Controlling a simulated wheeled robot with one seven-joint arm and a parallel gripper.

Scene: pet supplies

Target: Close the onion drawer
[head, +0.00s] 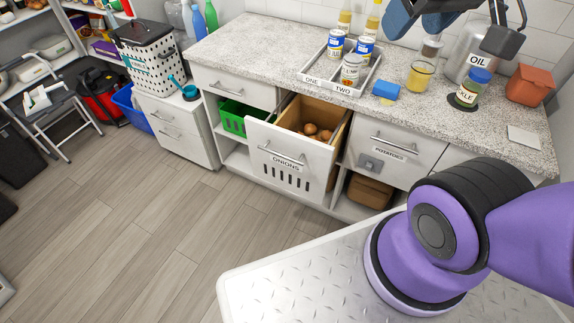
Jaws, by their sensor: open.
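The onion drawer (280,163) has a white front labelled "ONIONS", slots below the label and a bar handle (281,153). It is pulled out from under the counter in the head view. Several brown onions (317,132) lie inside its wooden box. My gripper (462,28) is at the top right, above the counter, away from the drawer and to its right. It is only partly in the frame. I see nothing held in it.
The potatoes drawer (400,143) to the right is shut. The granite counter (270,52) carries a divided tray (328,89) with cans, a blue sponge (386,90), jars and an oil canister (470,50). The wooden floor (150,220) before the drawer is clear.

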